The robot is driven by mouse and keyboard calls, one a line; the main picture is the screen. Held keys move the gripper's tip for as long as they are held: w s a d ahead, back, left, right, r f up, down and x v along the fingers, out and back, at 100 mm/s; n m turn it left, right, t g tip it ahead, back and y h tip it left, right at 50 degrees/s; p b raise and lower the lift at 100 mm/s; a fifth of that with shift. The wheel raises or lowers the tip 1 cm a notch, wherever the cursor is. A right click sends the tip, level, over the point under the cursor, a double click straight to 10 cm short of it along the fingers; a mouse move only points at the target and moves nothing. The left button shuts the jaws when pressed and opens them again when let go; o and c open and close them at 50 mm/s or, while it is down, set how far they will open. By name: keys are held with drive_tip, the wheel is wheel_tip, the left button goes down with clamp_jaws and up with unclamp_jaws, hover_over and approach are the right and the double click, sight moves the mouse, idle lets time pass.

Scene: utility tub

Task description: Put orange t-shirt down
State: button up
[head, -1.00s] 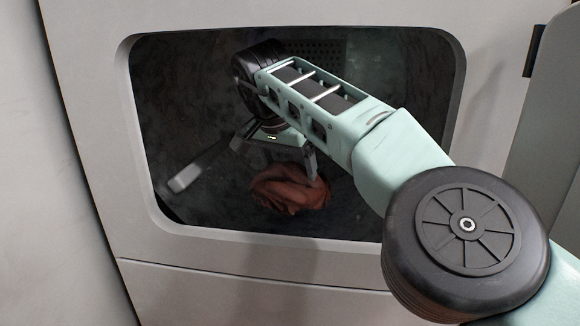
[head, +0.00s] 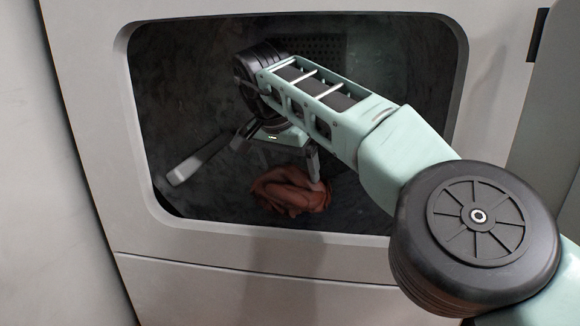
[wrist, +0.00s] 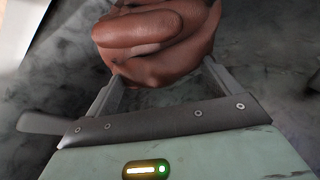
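The orange t-shirt (head: 290,191) is a crumpled, rust-coloured bundle low inside the dark tub (head: 225,212). It also fills the top middle of the wrist view (wrist: 150,40). My gripper (head: 282,158) reaches in through the opening and points down, just above the t-shirt. In the wrist view, my gripper's fingers (wrist: 162,82) stand wide apart, with the t-shirt at and beyond their tips. The cloth partly hides the tips, so I cannot tell whether they touch it. The t-shirt's underside is hidden.
A pale panel (head: 250,250) with a rounded rim frames the tub's opening. My arm passes over the right part of the opening. A perforated patch (head: 318,46) shows on the dark back wall. There is dark free room left and right of the t-shirt.

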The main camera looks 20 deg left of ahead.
sight(284, 176)
drive_tip(key=shift+o, duration=0.4)
drive_tip(key=shift+r, duration=0.15)
drive_tip(key=shift+s+r+p, duration=0.1)
drive_tip(key=shift+r+p, duration=0.85)
drive_tip(key=s+b, duration=0.2)
drive_tip(key=shift+s+a+r+b, duration=0.15)
drive_tip(key=shift+s+a+b, duration=0.1)
drive_tip(key=shift+s+b, duration=0.1)
drive_tip(key=shift+s+a+r+p, duration=0.2)
drive_tip(key=shift+s+p, duration=0.15)
drive_tip(key=shift+p, duration=0.65)
drive_tip(key=shift+s+f+p, duration=0.1)
drive_tip(key=shift+s+p, duration=0.6)
drive_tip(key=shift+p, duration=0.1)
drive_tip(key=s, duration=0.5)
drive_tip(key=s+a, duration=0.1)
drive_tip(key=s, duration=0.1)
drive_tip(key=shift+s+f+p, duration=0.2)
drive_tip(key=shift+p, duration=0.15)
